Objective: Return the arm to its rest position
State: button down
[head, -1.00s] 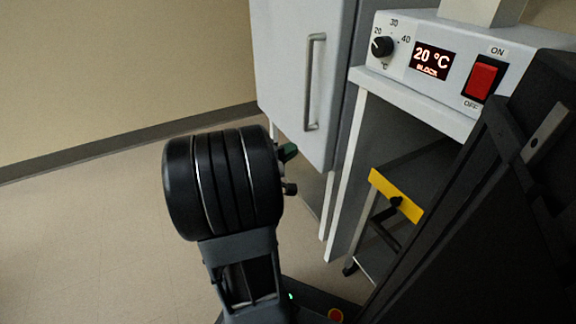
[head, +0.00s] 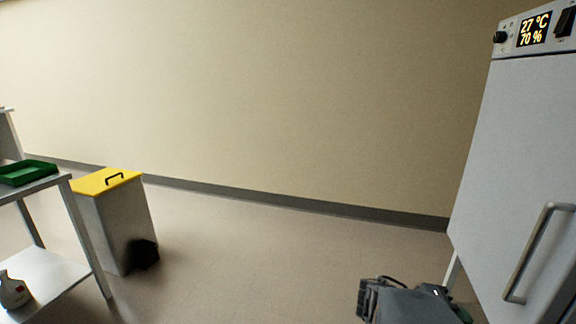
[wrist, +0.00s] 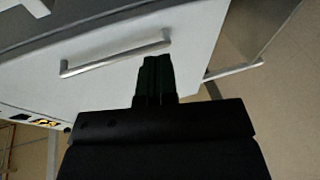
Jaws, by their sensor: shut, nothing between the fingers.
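My gripper (wrist: 155,80) shows in the wrist view as dark green fingers pressed together, with nothing between them. The fingers stand in front of a pale cabinet door and overlap its bar handle (wrist: 115,55) only near one end. I cannot tell how far they are from the door. In the head view, part of my arm (head: 405,304) shows low at the bottom right, left of the cabinet. The gripper itself cannot be made out clearly there.
A tall grey cabinet (head: 490,170) reading 27 °C and 70 % stands at the right. A yellow-lidded bin (head: 108,225) and a table with a green tray (head: 28,172) and a bottle (head: 14,291) are at the left. The floor between is clear.

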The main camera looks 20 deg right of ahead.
jog(key=w+a+r+n+t+y+p, duration=0.1)
jog(key=w+a+r+t+y+p, duration=0.2)
jog(key=a+r+p, duration=0.7)
jog(key=w+a+r+n+t+y+p, duration=0.2)
jog(key=w+a+r+t+y+p, duration=0.2)
jog(key=a+r+p, duration=0.6)
jog(key=w+a+r+n+t+y+p, duration=0.2)
jog(key=w+a+r+y+p, duration=0.4)
jog(key=a+r+p, duration=0.4)
jog(key=shift+r+t+y+p, duration=0.3)
jog(key=shift+r+t+p, duration=0.3)
jog(key=shift+r+t, duration=0.25)
